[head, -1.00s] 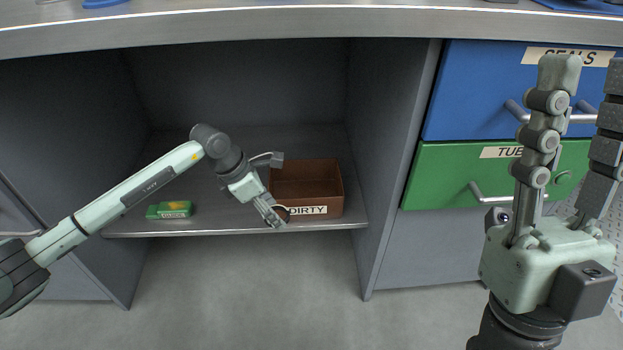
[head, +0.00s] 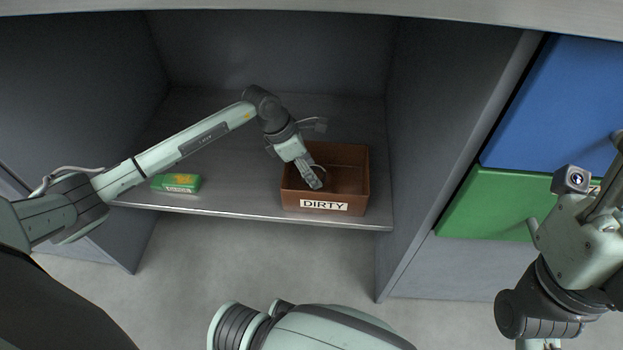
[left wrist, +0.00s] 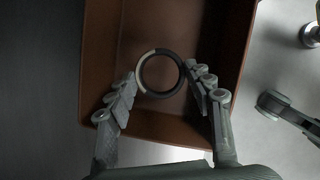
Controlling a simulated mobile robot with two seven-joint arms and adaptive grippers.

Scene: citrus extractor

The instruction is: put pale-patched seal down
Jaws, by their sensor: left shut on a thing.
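The seal is a dark ring with a pale patch on its left side in the left wrist view (left wrist: 162,94). My left gripper (left wrist: 160,76) is shut on it, with one fingertip at each side of the ring. In the head view my left gripper (head: 316,180) points down over the brown box (head: 358,198) labelled DIRTY, and the seal is small and partly hidden there. The ring is over the box's open inside; its height above the floor is hard to tell. My right gripper (head: 600,205) is at the right edge, its fingers partly cut off.
The box stands at the front of a grey shelf (head: 240,208) inside an open cabinet bay. A green packet (head: 176,183) lies left of it, below my left arm. A grey side wall (head: 440,150) and blue (head: 560,110) and green (head: 490,205) drawers are to the right.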

